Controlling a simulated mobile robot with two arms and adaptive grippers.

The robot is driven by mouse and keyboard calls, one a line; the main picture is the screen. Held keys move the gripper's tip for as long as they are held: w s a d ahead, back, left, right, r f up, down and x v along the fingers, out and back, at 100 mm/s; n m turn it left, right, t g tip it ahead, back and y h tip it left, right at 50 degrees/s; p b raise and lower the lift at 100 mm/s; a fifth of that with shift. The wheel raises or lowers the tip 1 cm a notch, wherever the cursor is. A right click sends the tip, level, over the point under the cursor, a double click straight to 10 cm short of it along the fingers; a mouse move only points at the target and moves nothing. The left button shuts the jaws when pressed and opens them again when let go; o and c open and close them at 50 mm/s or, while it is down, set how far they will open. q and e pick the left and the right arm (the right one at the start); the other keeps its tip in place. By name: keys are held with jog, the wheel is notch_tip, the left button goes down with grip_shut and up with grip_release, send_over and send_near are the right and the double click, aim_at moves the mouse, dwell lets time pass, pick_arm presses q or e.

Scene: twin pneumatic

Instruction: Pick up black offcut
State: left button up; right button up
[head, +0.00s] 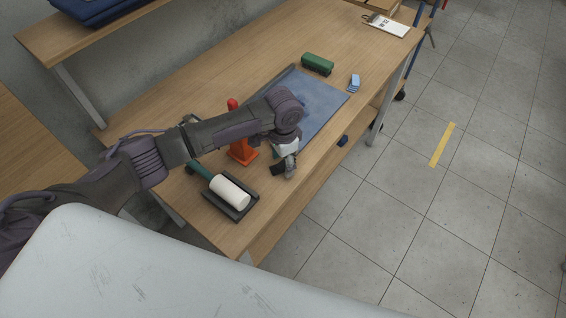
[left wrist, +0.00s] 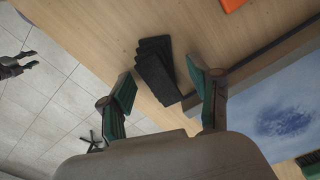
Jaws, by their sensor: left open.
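The black offcut (left wrist: 157,72) is in the left wrist view, a small stepped stack of flat dark pieces on the wooden bench. I cannot tell how many pieces it has. In the head view, a black patch (head: 277,169) beside my left gripper (head: 287,167) seems to be the same offcut, partly hidden. My left gripper is open and empty, pointing down near the bench's front edge. In the left wrist view its green-padded fingers (left wrist: 160,78) stand on either side of the offcut, apart from it. A dark two-pronged shape (left wrist: 18,66) at the left may be my right gripper.
An orange stand (head: 242,152) is close behind my left gripper. A white roller (head: 229,191) lies in a dark tray (head: 238,212) nearer me. A blue mat (head: 325,108), a green block (head: 317,63) and a light blue item (head: 354,83) lie farther along the bench (head: 225,75).

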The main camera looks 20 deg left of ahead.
pick_arm(q)
jog(key=c, duration=0.9)
jog(key=shift+c, duration=0.2)
jog(key=shift+r, duration=0.15)
